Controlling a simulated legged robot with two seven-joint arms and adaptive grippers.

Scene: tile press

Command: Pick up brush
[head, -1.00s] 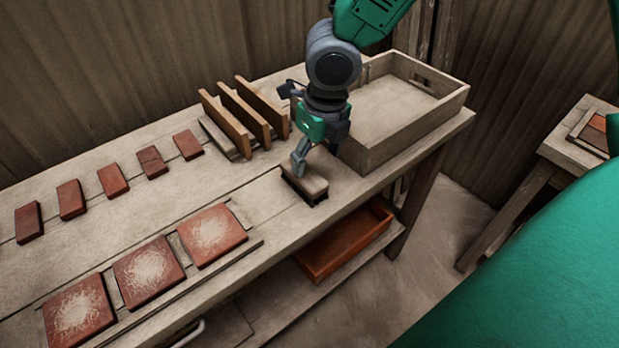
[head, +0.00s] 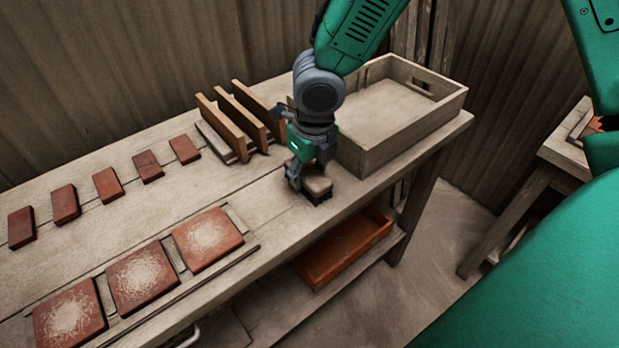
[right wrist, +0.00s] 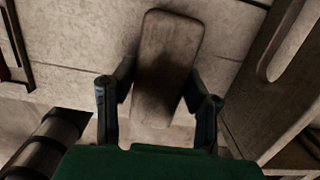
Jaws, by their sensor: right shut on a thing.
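The brush (head: 318,187) is a small block with a pale wooden top and dark bristles below. It is at the right part of the bench, near the front edge. My right gripper (head: 308,178) comes down over it from above and is shut on it. In the right wrist view the brush (right wrist: 166,62) lies between the two dark fingers (right wrist: 160,95), which press on its sides. The brush looks level; I cannot tell whether its bristles touch the bench. My left gripper is not in view.
An open wooden crate (head: 451,104) stands right of my right gripper. A rack with upright wooden boards (head: 221,122) is behind left. Small red bricks (head: 107,184) and dusted square tiles (head: 208,236) lie left. An orange tray (head: 345,254) sits on the lower shelf.

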